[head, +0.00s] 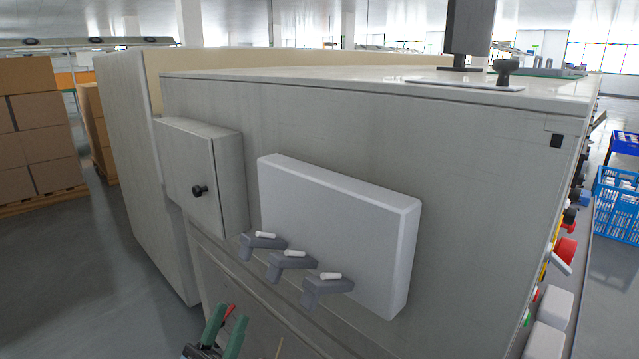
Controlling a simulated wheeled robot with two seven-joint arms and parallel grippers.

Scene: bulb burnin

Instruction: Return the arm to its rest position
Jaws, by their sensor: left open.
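My left gripper (229,313) shows at the bottom edge, left of centre. Its two green fingers point up and stand apart, and no object shows held between them. Something thin and red shows beside the fingers; I cannot tell what it is. Most of my left arm is outside the view. The gripper appears below the grey holders in the picture, apart from them. My right gripper is not in view.
A grey machine cabinet (400,120) fills the middle. It carries a pale panel box (340,220), three grey holders (290,262) with white pieces on top, and a smaller box (200,165) with a black knob. Stacked cartons (40,130) stand left; blue crates (615,205) stand right.

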